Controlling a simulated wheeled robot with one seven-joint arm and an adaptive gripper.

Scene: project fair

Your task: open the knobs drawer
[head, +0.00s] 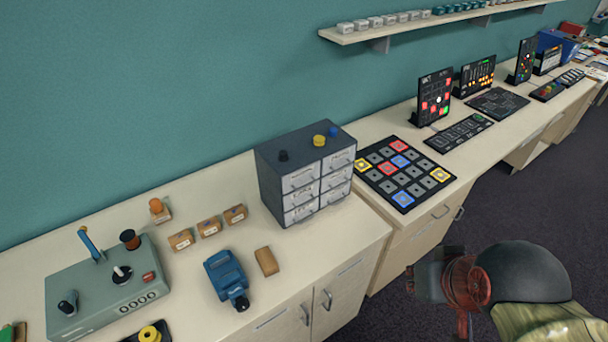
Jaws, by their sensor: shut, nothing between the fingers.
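A small dark grey drawer cabinet (275,180) stands on the cream counter, with several light grey drawers (301,180) in two columns. All its drawers look shut. Each has a handle and a label too small to read, so I cannot tell which is the knobs drawer. A black knob (283,156), a yellow knob (319,140) and a blue knob (333,131) sit on its top. My gripper (424,280) is at the lower right, in front of the counter, below and to the right of the cabinet and apart from it. It is shut and empty.
Left of the cabinet are a grey-green control box (110,290), a blue device (226,277) and small wooden blocks (267,261). A black button panel (405,172) lies to its right. Counter cupboards (340,295) stand below. The dark floor (530,190) is clear.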

